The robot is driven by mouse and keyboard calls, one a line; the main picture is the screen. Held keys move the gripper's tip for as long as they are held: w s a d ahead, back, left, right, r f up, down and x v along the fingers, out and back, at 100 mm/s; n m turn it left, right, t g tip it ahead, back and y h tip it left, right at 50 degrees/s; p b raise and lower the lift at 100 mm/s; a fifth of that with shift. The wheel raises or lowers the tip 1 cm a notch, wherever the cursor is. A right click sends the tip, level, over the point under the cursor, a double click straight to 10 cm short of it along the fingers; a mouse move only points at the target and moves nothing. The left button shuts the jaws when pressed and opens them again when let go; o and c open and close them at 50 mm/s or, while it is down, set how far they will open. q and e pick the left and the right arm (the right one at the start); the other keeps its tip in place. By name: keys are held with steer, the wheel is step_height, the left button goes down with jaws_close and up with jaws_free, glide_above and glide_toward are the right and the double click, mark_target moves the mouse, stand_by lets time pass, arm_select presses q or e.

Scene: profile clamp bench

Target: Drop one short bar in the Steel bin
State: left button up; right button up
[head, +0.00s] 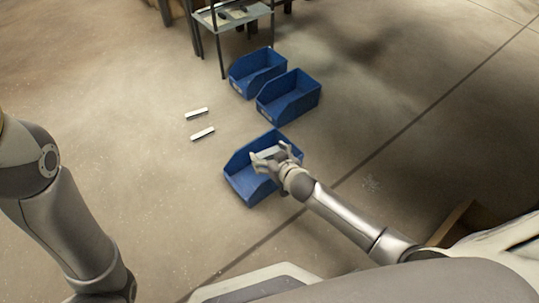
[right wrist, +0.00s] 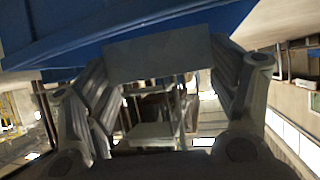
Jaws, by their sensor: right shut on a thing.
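My right gripper (head: 272,157) is over the nearest blue bin (head: 243,184), shut on a short grey bar (right wrist: 158,54). In the right wrist view the bar spans between the two fingers, with blue bin wall behind and above it. The bar appears to be above the bin floor, though its exact height is hard to tell. Two more short light bars, a far one (head: 196,113) and a near one (head: 203,133), lie apart on the floor left of the bins. No bin label is readable, so I cannot tell which is the Steel bin. My left gripper is out of view.
Two other blue bins, a middle one (head: 289,98) and a far one (head: 257,72), stand close together behind the nearest bin. A grey shelf rack (head: 232,17) with small dark items stands at the top. A brown box edge (head: 457,221) shows at lower right. The floor left is mostly clear.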

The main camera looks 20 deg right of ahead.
steer(key=o, duration=1)
steer(key=shift+o, duration=0.2)
steer(key=shift+s, duration=0.15)
steer(key=v, duration=1.2)
steer(key=shift+a+r, duration=0.1)
